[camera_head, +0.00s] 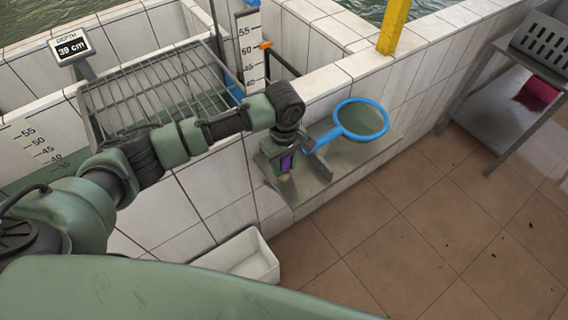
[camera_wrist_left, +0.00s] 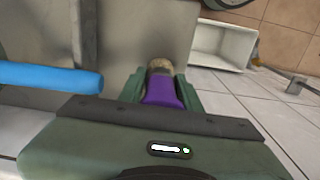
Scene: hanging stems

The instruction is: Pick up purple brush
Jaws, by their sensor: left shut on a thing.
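The purple brush (camera_head: 286,162) is between the fingers of my left gripper (camera_head: 283,168), at the left part of a grey metal shelf (camera_head: 308,187) on the tiled wall. In the left wrist view the purple handle (camera_wrist_left: 164,92) sits between the two green fingers, and its tan bristle end (camera_wrist_left: 160,66) points away from the gripper. My left gripper is shut on it. Whether the brush touches the shelf is hard to tell. My right gripper is not in view.
A blue-rimmed net (camera_head: 361,119) lies on the shelf right beside the gripper; its blue handle (camera_wrist_left: 50,78) shows close by in the left wrist view. A white bin (camera_head: 243,257) stands below. A wire rack (camera_head: 160,88) is at left. The brown floor (camera_head: 440,230) is open at right.

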